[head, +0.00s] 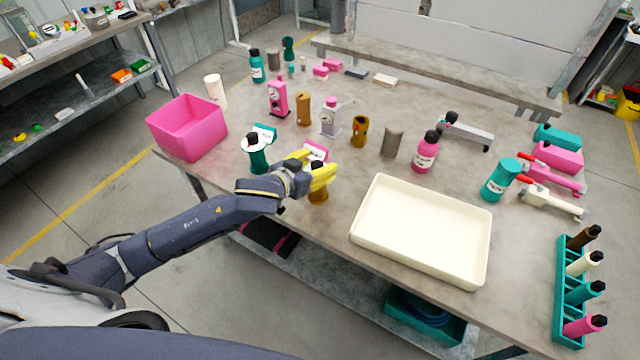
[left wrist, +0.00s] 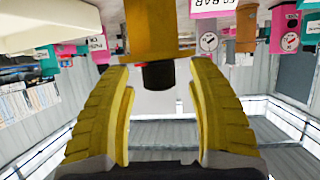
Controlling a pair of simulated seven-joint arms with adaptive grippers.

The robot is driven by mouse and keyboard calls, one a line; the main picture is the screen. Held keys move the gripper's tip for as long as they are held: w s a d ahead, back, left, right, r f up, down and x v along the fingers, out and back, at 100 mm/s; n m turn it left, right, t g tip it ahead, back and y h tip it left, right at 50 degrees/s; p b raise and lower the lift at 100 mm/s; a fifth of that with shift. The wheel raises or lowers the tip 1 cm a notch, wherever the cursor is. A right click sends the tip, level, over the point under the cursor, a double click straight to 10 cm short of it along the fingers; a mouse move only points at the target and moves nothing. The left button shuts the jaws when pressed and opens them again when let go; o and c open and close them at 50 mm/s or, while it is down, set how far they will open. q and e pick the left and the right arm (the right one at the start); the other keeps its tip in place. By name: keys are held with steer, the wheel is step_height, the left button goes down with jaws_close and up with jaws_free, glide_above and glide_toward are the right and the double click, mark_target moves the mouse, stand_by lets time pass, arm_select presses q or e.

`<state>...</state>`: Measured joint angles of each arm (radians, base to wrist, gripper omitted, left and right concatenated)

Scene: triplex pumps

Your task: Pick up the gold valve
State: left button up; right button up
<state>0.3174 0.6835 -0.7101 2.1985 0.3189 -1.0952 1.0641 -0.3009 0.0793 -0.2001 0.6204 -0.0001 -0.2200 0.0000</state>
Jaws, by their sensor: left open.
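The gold valve (head: 318,195) stands on the table near its front edge, partly hidden behind my left gripper (head: 322,174) in the head view. In the left wrist view, which appears upside down, the gold valve (left wrist: 158,30) has a wide gold body and a black knob (left wrist: 158,75). The yellow fingers of my left gripper are open, one on each side of the knob, with visible gaps. The fingertips are near the lower end of the gold body in that picture. My right gripper is not in view.
A cream tray (head: 420,240) lies right of the gold valve. A teal valve (head: 257,158) and a pink bin (head: 188,128) stand to the left. A gold cylinder (head: 303,110), a grey device (head: 330,120) and another gold piece (head: 360,130) stand behind. A teal rack (head: 562,290) is at the far right.

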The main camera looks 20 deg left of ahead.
arm_select(q)
jaws_close()
stand_by(0.3)
steer(key=shift+r, duration=0.1)
